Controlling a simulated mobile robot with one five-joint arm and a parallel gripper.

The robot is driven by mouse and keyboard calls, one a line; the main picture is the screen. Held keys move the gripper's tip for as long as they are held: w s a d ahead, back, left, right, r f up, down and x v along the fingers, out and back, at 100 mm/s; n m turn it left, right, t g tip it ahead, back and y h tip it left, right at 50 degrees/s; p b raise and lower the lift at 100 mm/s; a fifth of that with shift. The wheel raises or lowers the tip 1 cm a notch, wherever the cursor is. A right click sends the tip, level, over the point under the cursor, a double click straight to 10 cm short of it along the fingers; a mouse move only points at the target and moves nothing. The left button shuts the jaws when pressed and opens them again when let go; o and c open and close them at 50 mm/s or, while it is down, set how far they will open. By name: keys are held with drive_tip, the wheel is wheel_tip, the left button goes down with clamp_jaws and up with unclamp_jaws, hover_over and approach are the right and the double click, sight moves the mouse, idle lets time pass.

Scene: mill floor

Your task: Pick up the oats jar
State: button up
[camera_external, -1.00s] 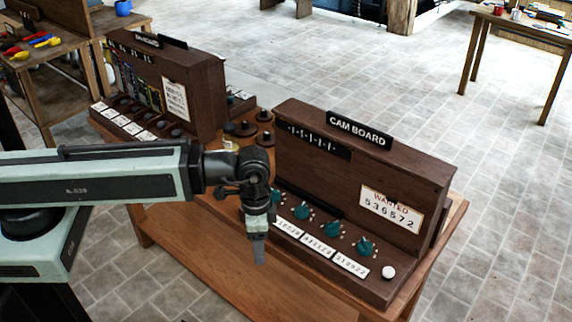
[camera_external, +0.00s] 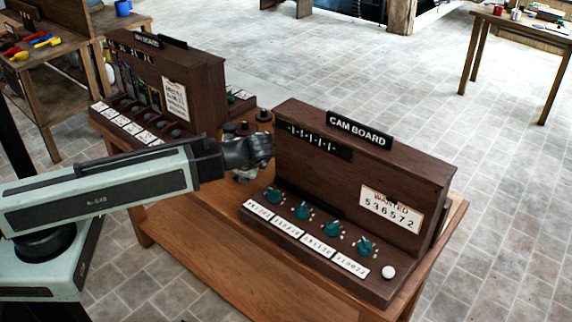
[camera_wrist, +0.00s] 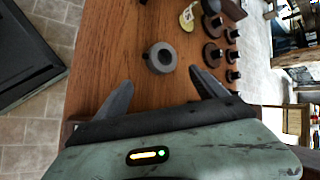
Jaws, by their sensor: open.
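I cannot make out a jar labelled oats in either view. In the wrist view, a round grey piece with a dark centre (camera_wrist: 160,57) stands on the wooden table (camera_wrist: 130,40), just beyond my gripper (camera_wrist: 160,80) and roughly between the lines of its two fingers. The fingers are spread apart with nothing between them. The grey piece is not clearly visible there.
A yellow-tagged piece (camera_wrist: 187,17) and several dark round knobbed pieces (camera_wrist: 212,52) stand on the table beyond and to the right. Tile floor (camera_external: 500,200) is open to the right.

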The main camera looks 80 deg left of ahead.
drive_tip(key=s+a+f+m+y+b, duration=0.1)
drive_tip(key=a+b, duration=0.1)
drive_tip(key=a, duration=0.2)
drive_tip(key=s+a+f+m+g+y+b, duration=0.1)
drive_tip(key=s+a+m+y+b, duration=0.1)
drive_tip(key=a+b, duration=0.1)
drive_tip(key=s+a+m+g+y+b, duration=0.1)
drive_tip(key=a+m+b, duration=0.1)
drive_tip(key=a, duration=0.4)
drive_tip(key=shift+s+f+y+b, duration=0.3)
drive_tip(key=shift+f+y+b, duration=0.1)
drive_tip(key=shift+b, duration=0.35)
drive_tip(key=a+f+m+b, duration=0.1)
drive_tip(key=a+m, duration=0.1)
drive_tip(key=a+f+m+t+b, duration=0.1)
drive_tip(key=a+m, duration=0.2)
drive_tip(key=s+a+f+m+t+b, duration=0.1)
drive_tip(key=a+m, duration=0.1)
drive_tip(key=shift+a+f+m, duration=0.15)
drive_tip(key=shift+f+m, duration=0.2)
drive_tip(key=shift+m, duration=0.05)
drive_tip(key=shift+a+m+t+y, duration=0.25)
drive_tip(key=shift+m+t+y, duration=0.05)
drive_tip(key=shift+m, duration=0.1)
drive_tip(key=b+x, duration=0.3)
drive_tip(key=x, duration=0.4)
drive_tip(key=shift+s+a+f, duration=0.15)
drive_tip(key=shift+a, duration=0.2)
clamp_jaws()
